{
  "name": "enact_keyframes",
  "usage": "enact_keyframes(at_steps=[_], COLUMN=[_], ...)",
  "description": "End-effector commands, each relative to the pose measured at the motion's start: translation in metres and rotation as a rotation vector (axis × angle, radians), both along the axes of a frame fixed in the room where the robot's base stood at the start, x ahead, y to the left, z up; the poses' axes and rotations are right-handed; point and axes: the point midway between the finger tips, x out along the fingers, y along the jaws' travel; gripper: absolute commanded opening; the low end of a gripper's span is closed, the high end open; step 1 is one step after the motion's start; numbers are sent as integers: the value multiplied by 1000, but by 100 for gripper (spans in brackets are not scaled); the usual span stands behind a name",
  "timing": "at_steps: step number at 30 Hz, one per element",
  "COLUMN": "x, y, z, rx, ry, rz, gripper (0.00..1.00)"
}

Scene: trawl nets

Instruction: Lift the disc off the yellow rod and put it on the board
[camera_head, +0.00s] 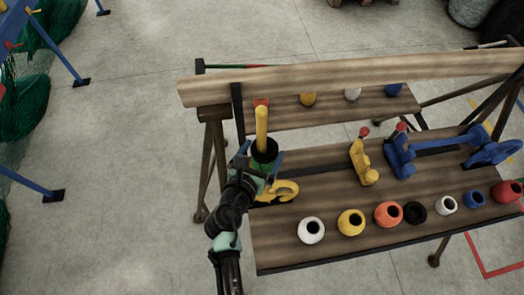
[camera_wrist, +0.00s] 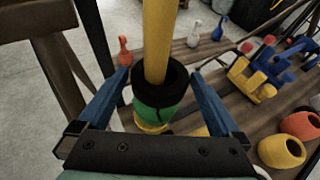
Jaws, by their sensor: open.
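The yellow rod (camera_head: 262,122) stands upright at the left end of the wooden board (camera_head: 330,248); it also shows in the wrist view (camera_wrist: 157,40). A black disc (camera_wrist: 176,78) is around the rod, on top of a green disc (camera_wrist: 160,118), with something yellow (camera_wrist: 150,129) below. My gripper (camera_wrist: 160,78) is open, its blue fingers on either side of the stack with gaps visible. In the head view my gripper (camera_head: 262,161) partly hides the stack. I cannot tell whether the task's disc is the black or the green one.
A row of bobbins along the board's front includes a white one (camera_head: 311,230), a yellow one (camera_head: 351,222) and an orange one (camera_head: 388,214). Yellow (camera_head: 363,165) and blue (camera_head: 400,157) fittings stand behind. A raised beam (camera_head: 350,78) crosses the back. Bare wood lies between fittings and bobbins.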

Motion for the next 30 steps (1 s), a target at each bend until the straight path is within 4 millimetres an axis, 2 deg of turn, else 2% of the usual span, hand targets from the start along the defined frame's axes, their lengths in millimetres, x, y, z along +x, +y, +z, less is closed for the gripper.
enact_keyframes(at_steps=[3, 4, 15, 16, 25, 26, 30], x=[0, 0, 0, 0, 0, 0, 0], y=[0, 0, 0, 0, 0, 0, 0], z=[0, 0, 0, 0, 0, 1, 3], rx=[0, 0, 0, 0, 0, 0, 0], ry=[0, 0, 0, 0, 0, -1, -1], rz=[0, 0, 0, 0, 0, 1, 1], gripper=[100, 96, 31, 82, 28, 26, 25])
